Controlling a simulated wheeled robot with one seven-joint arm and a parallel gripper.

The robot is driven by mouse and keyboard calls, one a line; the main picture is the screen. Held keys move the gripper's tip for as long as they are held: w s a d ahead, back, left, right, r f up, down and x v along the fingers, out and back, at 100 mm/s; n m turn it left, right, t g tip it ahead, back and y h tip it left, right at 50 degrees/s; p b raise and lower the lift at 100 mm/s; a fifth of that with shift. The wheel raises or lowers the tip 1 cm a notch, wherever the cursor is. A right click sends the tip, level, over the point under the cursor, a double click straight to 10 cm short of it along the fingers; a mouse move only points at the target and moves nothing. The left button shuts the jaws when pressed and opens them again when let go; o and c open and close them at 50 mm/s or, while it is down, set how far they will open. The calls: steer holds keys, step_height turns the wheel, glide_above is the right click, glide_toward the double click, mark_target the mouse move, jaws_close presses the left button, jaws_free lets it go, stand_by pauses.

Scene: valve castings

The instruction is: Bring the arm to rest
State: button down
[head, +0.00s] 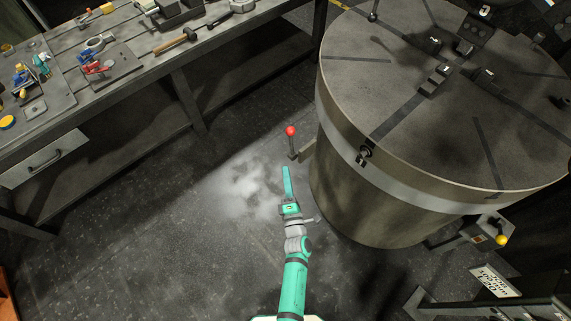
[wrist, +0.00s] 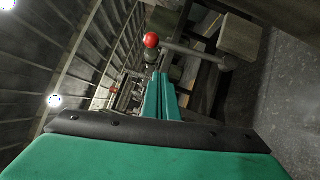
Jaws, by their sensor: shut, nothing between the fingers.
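My gripper (head: 287,180) is at the end of my green and grey arm, low in the middle of the head view. It is held over the open floor, left of the large round table. In the wrist view the two green fingers of my gripper (wrist: 167,85) lie side by side, shut, with nothing seen between them. A red ball knob (head: 291,131) on a dark lever stands just beyond the fingertips in the head view. The knob also shows above the fingertips in the wrist view (wrist: 151,40). I cannot tell the exact gap between fingers and lever.
The big round table (head: 350,110) with clamps on top fills the right. A workbench (head: 140,62) with tools, a hammer (head: 176,41) and valve parts runs along the upper left. A yellow knob (head: 502,240) stands at lower right. The floor (head: 150,230) at left is clear.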

steer(key=shift+s, duration=0.7)
steer(key=s+a+r+m+g+h, duration=0.1)
steer(key=s+r+m, duration=0.1)
steer(key=s+m, duration=0.5)
steer(key=s+a+r+m+h, duration=0.1)
steer(key=s+r+m, duration=0.15)
steer(key=s, duration=0.95)
steer(key=s+r+m+g, duration=0.2)
steer(key=s+r+m, duration=1)
steer(key=s, duration=0.3)
steer(key=shift+s+a+r+g, duration=0.2)
steer(key=shift+a+r+g, duration=0.1)
steer(key=shift+r+g, duration=0.15)
